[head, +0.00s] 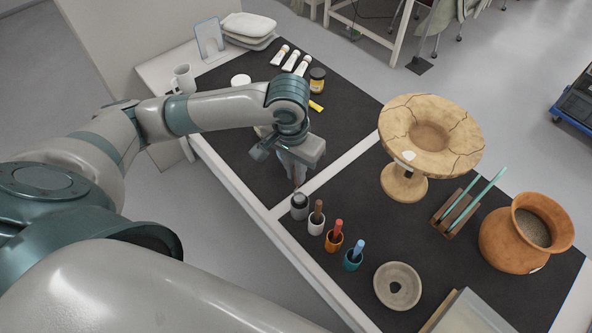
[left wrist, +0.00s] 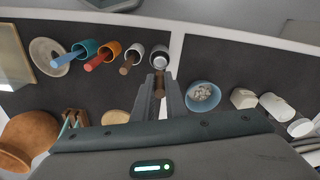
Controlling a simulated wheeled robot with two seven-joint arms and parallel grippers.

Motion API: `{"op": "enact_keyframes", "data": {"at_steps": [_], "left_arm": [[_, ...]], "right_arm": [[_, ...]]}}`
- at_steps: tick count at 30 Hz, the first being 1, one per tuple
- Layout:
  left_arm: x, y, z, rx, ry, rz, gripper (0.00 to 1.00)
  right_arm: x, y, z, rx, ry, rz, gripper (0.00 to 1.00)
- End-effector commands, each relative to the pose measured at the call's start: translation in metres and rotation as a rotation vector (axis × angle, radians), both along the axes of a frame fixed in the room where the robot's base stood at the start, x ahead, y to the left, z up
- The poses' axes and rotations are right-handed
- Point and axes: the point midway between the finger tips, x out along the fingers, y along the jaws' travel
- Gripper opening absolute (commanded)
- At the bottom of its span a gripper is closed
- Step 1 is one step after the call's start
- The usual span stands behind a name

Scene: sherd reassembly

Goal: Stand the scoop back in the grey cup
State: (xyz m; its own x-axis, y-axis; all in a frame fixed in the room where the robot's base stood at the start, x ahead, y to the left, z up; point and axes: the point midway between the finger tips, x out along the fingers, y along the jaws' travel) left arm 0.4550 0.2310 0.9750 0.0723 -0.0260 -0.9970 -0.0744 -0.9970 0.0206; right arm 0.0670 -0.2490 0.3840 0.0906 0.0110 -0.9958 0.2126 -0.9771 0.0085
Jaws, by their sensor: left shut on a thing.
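The grey cup (head: 299,208) stands at the front edge of the dark mat, leftmost in a row of small cups. My left gripper (head: 297,174) is just above it, pointing down. It is shut on the scoop, whose brown handle (left wrist: 159,84) shows between the fingers in the left wrist view. The grey cup (left wrist: 160,58) is just past the fingertips there. The scoop's lower end is close to the cup's mouth; I cannot tell whether it is inside. My right gripper is not in view.
A white cup (head: 316,226), an orange cup (head: 333,244) and a teal cup (head: 352,262), each with a handled tool, stand close by. A blue bowl of pale bits (left wrist: 203,96) is near the gripper.

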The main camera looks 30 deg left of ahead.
Motion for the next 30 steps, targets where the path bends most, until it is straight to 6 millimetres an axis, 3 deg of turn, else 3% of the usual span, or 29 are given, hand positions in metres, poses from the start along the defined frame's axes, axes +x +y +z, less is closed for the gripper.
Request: {"op": "enact_keyframes", "data": {"at_steps": [14, 30], "left_arm": [[0.0, 0.0, -0.032, 0.0, 0.002, 0.0, 0.0], [0.0, 0.0, -0.062, 0.0, 0.001, 0.0, 0.0]], "right_arm": [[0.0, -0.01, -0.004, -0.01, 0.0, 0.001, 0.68], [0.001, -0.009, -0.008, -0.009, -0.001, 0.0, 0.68]]}}
